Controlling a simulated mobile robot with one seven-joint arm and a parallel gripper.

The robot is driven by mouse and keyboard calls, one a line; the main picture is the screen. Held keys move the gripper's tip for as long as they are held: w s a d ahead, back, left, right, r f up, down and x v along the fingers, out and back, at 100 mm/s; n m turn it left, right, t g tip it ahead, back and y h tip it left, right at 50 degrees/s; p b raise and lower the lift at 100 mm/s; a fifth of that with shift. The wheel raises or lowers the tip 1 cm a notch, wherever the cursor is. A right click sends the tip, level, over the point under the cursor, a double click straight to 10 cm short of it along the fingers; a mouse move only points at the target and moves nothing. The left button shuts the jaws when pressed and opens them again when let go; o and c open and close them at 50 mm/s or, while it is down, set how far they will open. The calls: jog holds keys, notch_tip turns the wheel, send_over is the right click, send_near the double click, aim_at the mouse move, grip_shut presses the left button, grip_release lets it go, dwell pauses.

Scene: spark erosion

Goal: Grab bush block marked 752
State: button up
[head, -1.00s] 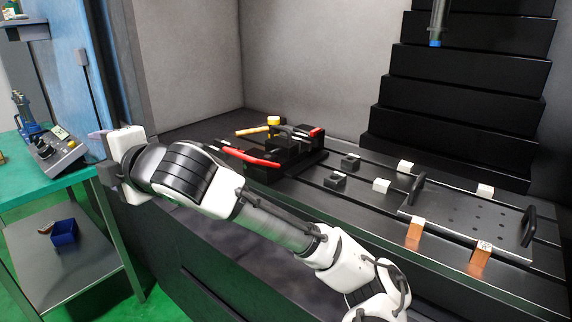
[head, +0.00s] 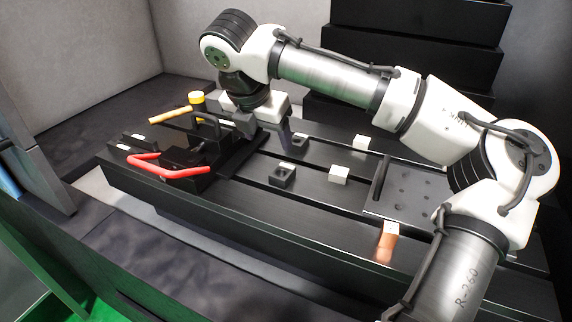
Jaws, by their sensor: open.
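Two small black blocks that look like bush blocks sit on the slotted black table. The nearer block (head: 283,176) has a recess in its top. The farther block (head: 300,143) stands just behind it, close to my gripper and partly hard to make out. Any marking is too small to read, so I cannot tell which is 752. My gripper (head: 264,128) is open and points down, above the table and to the left of the farther block. Nothing shows between its fingers.
A black fixture with a red handle (head: 165,171) stands left of my gripper, with a yellow-capped part (head: 196,98) behind. White blocks (head: 339,174) (head: 361,142), a copper block (head: 387,246) and a grey plate (head: 398,198) lie to the right.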

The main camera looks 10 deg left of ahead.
send_near(283, 173)
notch_tip(283, 173, down, 2)
jog(key=shift+w+d+f+p, duration=0.1)
jog(key=shift+d+f+p, duration=0.1)
jog(key=shift+p, duration=0.15)
jog(key=shift+w+p+x, duration=0.1)
jog(key=shift+p+x, duration=0.2)
jog(key=shift+x, duration=1)
jog(key=shift+w+p+x, duration=0.15)
jog(key=shift+p+x, duration=0.15)
jog(key=shift+x, duration=1.05)
jog(key=shift+r, duration=0.1)
jog(key=c, duration=1.3)
jog(key=shift+c, duration=0.6)
jog(key=shift+r, duration=0.15)
